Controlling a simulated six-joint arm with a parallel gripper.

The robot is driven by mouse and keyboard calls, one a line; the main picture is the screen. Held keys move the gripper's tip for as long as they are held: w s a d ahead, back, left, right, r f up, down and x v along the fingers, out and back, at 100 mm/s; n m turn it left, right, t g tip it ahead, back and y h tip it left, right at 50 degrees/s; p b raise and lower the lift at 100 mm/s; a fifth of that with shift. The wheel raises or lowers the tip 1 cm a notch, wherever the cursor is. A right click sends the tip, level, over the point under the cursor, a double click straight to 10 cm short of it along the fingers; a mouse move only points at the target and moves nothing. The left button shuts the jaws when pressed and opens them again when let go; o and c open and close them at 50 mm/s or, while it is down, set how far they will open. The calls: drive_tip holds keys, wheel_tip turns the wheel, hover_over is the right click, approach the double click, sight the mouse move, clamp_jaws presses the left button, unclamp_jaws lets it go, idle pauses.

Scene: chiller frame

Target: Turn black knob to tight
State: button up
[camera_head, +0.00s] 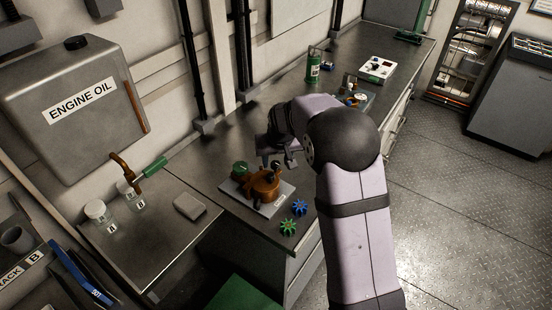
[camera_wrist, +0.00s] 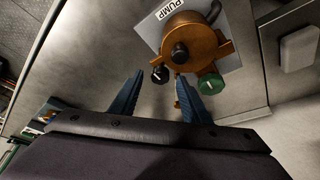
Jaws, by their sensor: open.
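The brown pump (camera_wrist: 200,38) sits on a light plate labelled PUMP (camera_wrist: 150,35); in the head view the pump (camera_head: 265,187) is on the bench below my gripper. The small black knob (camera_wrist: 159,74) with a pale mark is at the pump's left side in the wrist view. A green knob (camera_wrist: 211,84) is on the pump's right side there. My gripper (camera_wrist: 160,80) is open, its two blue fingers apart, with the black knob showing between their tips. I cannot tell the remaining depth. In the head view my gripper (camera_head: 278,160) hangs just above the pump.
A blue gear (camera_head: 300,206) and a green gear (camera_head: 288,227) lie beside the plate. A grey block (camera_head: 190,205), jars (camera_head: 97,212) and the engine oil tank (camera_head: 80,105) are to the left. A green can (camera_head: 313,68) stands farther back.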

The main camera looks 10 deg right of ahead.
drive_tip(key=shift+w+f, duration=0.25)
drive_tip(key=shift+f, duration=0.35)
drive_tip(key=c, duration=1)
drive_tip(key=shift+c, duration=0.2)
